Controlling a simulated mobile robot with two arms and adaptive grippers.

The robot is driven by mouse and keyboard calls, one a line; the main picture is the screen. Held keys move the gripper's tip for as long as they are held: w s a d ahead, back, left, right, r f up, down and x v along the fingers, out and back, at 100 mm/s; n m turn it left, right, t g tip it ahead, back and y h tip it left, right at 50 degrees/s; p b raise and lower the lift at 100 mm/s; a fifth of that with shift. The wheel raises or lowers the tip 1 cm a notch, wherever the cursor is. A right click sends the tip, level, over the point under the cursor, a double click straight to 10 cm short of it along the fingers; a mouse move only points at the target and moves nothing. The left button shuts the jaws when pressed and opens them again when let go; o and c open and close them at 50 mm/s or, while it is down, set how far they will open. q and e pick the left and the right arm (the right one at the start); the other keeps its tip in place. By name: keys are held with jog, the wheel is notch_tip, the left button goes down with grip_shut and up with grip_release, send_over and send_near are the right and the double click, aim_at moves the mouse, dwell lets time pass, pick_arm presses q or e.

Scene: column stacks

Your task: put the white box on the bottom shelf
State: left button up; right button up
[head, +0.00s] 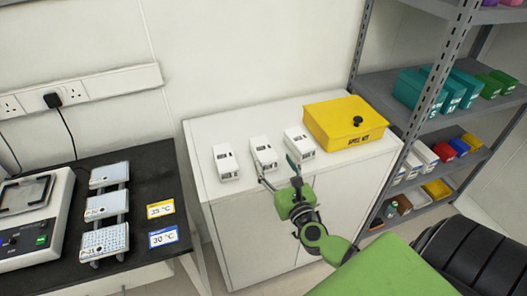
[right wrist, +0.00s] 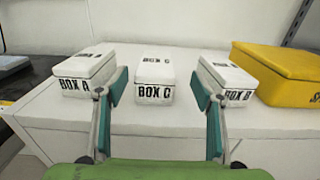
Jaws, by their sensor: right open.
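Three white boxes stand in a row on a white cabinet (head: 240,215). In the right wrist view their labels read BOX A (right wrist: 85,72), BOX C or G (right wrist: 153,78) and BOX B (right wrist: 229,80), left to right. In the head view they are the left (head: 226,161), middle (head: 264,152) and right (head: 299,141) boxes. My right gripper (head: 277,169) is open and empty, in front of the middle box, its fingers to either side of it in the wrist view. The lowest visible shelf (head: 410,216) of the grey rack is at right. My left gripper is out of view.
A yellow box (head: 345,121) sits at the cabinet's right end. The rack's higher shelves hold teal, green, white, red and blue boxes; the lowest holds brown, grey and yellow ones. A black bench (head: 150,180) with instruments stands at left.

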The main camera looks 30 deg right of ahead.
aim_at(264, 148)
jog(key=x, duration=0.3)
jog(key=shift+w, duration=0.55)
jog(key=shift+p+x, duration=0.7)
jog(key=shift+x, duration=1.55)
jog(key=shift+a+f, duration=0.15)
jog(key=c, duration=1.4)
jog(key=shift+c, duration=0.6)
